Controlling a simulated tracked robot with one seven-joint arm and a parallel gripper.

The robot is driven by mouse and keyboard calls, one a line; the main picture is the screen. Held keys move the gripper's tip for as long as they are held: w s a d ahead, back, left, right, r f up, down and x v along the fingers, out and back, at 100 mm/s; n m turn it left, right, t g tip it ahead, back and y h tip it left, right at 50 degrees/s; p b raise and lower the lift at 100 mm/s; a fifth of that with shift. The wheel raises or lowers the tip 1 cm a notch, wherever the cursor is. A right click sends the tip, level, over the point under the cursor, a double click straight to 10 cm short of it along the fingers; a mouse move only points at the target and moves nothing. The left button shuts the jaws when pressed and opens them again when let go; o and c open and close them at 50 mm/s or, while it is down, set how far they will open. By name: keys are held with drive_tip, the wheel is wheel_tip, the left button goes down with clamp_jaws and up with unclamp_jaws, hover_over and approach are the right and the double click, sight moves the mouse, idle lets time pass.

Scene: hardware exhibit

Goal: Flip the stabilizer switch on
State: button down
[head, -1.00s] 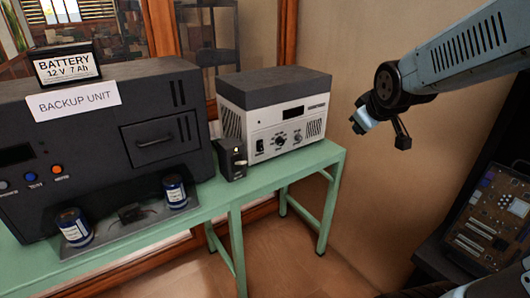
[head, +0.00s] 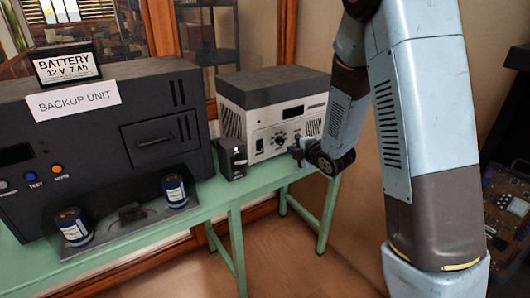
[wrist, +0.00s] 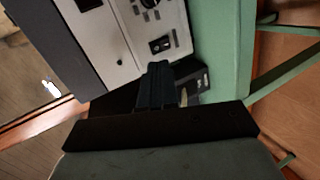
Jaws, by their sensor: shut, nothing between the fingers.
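A white box unit with a dark grey top (head: 270,95), which looks like the stabilizer, stands on the green table. A small black rocker switch (head: 259,146) is at the lower left of its front panel, beside a dark dial (head: 280,139). In the wrist view the rocker (wrist: 160,45) lies just beyond the fingertips. Its on or off position is too small to tell. My gripper (head: 296,153) is shut and empty, in front of the panel's lower right part in the head view. In the wrist view my gripper (wrist: 157,70) points toward the rocker, apparently not touching it.
A small black box (head: 232,161) stands close to the white unit's left front; my fingers partly hide it in the wrist view (wrist: 200,80). The large dark backup unit (head: 100,125) fills the left of the green table (head: 215,200). A wall is behind on the right.

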sight(261, 150)
drive_tip(key=shift+s+a+f+n+y, duration=0.1)
drive_tip(key=shift+a+f+n+y, duration=0.5)
drive_tip(key=shift+a+f+n, duration=0.55)
drive_tip(key=x, duration=1.4)
drive_tip(key=shift+f, duration=0.15)
drive_tip(key=shift+a+f, duration=0.1)
drive_tip(key=shift+a, duration=0.2)
drive_tip(key=shift+d, duration=0.3)
drive_tip(key=shift+r, duration=0.2)
